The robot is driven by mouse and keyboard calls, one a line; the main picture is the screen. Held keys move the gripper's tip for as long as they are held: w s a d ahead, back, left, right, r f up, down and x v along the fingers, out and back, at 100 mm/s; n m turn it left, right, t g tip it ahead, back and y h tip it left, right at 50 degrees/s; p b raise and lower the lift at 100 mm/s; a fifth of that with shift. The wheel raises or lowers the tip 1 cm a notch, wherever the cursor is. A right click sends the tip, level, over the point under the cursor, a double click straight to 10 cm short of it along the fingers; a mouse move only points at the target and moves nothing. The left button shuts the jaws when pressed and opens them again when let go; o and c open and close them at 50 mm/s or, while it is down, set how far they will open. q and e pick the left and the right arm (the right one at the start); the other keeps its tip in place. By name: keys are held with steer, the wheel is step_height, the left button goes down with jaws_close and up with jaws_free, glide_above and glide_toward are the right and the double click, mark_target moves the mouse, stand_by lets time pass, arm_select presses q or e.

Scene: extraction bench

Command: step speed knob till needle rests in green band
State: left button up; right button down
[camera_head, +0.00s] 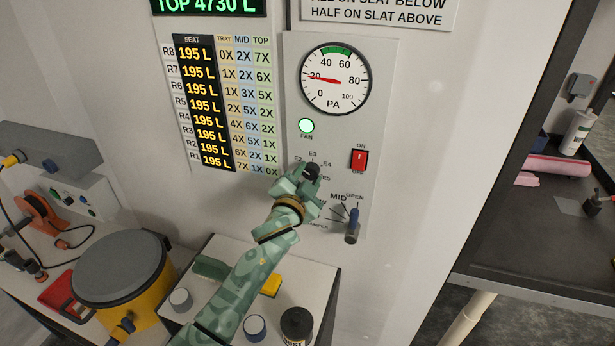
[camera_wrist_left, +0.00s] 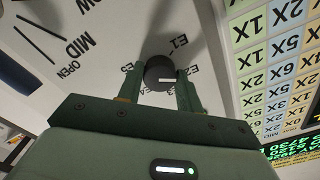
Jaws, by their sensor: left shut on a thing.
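The speed knob (camera_head: 312,170) is a small dark round knob on the grey panel, ringed by E labels. My left gripper (camera_head: 306,178) is shut on it, partly covering it in the head view. In the left wrist view the dark knob (camera_wrist_left: 158,70) sits between the two green fingers, with a white mark on its edge; which label that mark faces is hard to tell. The round PA gauge (camera_head: 347,92) is above. Its red needle (camera_head: 322,79) points left, near 20, below the green band (camera_head: 337,50) at the top. My right gripper is not in view.
A small table (camera_head: 320,284) with jars and a yellow block lies under my left arm.

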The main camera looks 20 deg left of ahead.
arm_select(q)
steer(key=o, duration=1)
steer(key=s, duration=1.6)
steer(key=shift+s+a+b, duration=0.15)
steer(key=shift+a+b, duration=0.1)
steer(key=shift+b, duration=0.1)
